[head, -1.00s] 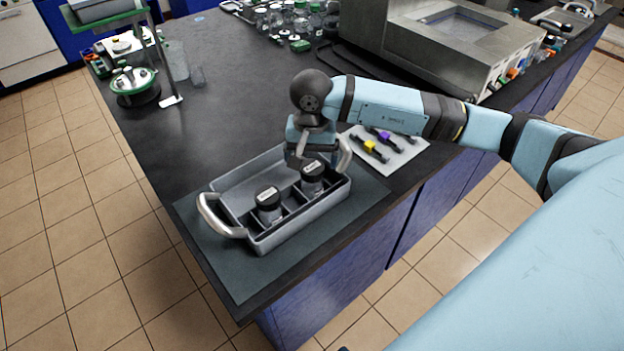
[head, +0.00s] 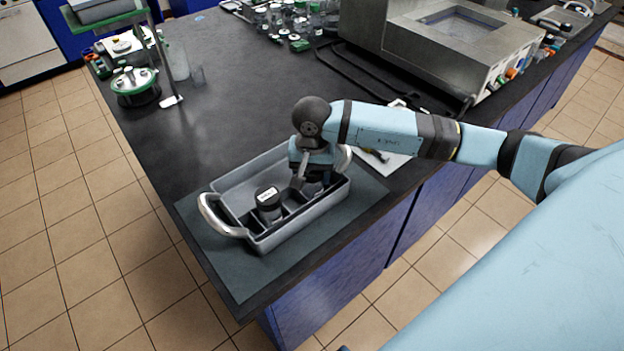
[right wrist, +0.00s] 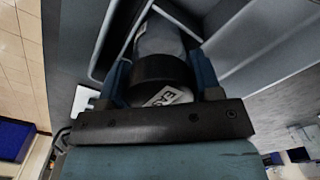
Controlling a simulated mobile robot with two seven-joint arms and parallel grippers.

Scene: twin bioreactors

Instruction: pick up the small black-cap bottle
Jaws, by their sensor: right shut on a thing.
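A grey tray (head: 303,221) with silver handles and divided compartments sits near the bench corner. One black-cap bottle (head: 269,198) with a white label on its cap stands in the left part of the tray. My right gripper (head: 313,180) reaches down into the right part of the tray. It is shut on a second black-cap bottle (right wrist: 160,72), whose cap sits between the two fingers in the right wrist view. The head view mostly hides this bottle behind the gripper. I cannot tell whether it touches the tray floor. My left gripper is not in view.
A dark mat (head: 228,268) lies under the tray. A white sheet (head: 392,163) with small coloured items is partly behind my right arm. A large metal bath (head: 430,50) and glassware stand farther back. The bench left of the tray is clear.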

